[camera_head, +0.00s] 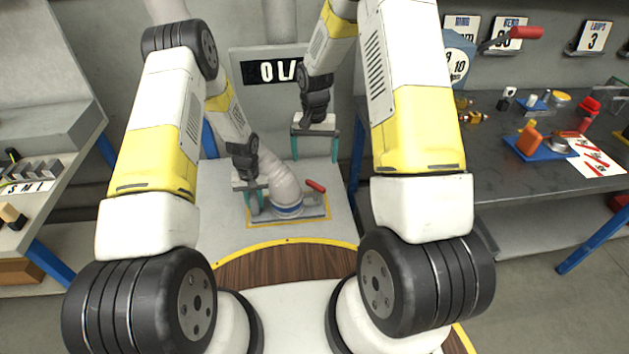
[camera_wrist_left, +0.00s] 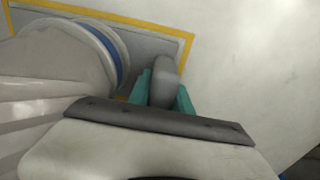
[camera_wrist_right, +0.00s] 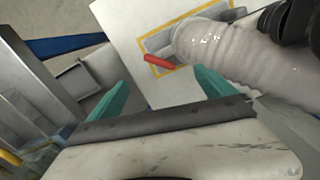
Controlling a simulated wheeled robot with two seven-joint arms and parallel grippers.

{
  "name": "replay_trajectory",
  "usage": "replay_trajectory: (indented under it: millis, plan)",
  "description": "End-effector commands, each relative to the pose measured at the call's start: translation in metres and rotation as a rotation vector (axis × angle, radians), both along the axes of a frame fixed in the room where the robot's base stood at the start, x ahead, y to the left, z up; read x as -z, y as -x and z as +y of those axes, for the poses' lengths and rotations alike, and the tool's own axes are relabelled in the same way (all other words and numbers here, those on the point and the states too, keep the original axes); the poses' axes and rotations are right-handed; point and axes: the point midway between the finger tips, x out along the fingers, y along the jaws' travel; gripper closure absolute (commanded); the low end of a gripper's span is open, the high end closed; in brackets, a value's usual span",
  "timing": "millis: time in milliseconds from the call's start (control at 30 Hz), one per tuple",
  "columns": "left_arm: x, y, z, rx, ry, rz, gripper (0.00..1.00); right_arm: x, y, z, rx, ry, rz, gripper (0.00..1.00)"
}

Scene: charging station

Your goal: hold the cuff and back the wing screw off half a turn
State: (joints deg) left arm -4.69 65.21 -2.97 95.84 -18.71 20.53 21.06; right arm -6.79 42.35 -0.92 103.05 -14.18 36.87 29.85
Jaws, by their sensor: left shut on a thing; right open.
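The cuff (camera_head: 288,208) is a pale collar with a blue band at the foot of a thick white ribbed hose, on a grey plate edged in yellow. It also shows in the left wrist view (camera_wrist_left: 108,48). My left gripper (camera_head: 254,203) is shut on a grey rounded grip (camera_wrist_left: 166,72) at the cuff's side. A red handle (camera_head: 316,185), which looks like the wing screw, sticks out right of the cuff; it also shows in the right wrist view (camera_wrist_right: 158,63). My right gripper (camera_head: 315,152) is open and empty, above and behind the red handle, touching nothing.
A display panel (camera_head: 268,71) stands behind the hose. A dark workbench (camera_head: 490,150) with blue trays and small parts is at the right. A grey bench (camera_head: 45,190) is at the left. The pale floor right of the cuff is clear.

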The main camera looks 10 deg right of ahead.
Motion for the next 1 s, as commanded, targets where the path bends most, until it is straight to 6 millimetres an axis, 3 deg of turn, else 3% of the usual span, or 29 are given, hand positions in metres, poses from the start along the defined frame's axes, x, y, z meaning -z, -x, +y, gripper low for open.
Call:
replay_trajectory:
  millis: [200, 467, 1000]
  plan:
    - [0.000, 0.000, 0.000, 0.000, 0.000, -0.001, 1.00, -0.001, 0.000, 0.001, 0.406, 0.002, -0.005, 0.05]
    - [0.000, 0.000, 0.000, 0.000, 0.000, -0.001, 1.00, 0.004, 0.000, 0.001, 0.576, 0.003, -0.006, 0.05]
    - [0.000, 0.000, 0.000, 0.000, 0.000, -0.001, 1.00, 0.099, 0.000, 0.001, 0.577, 0.004, -0.005, 0.05]
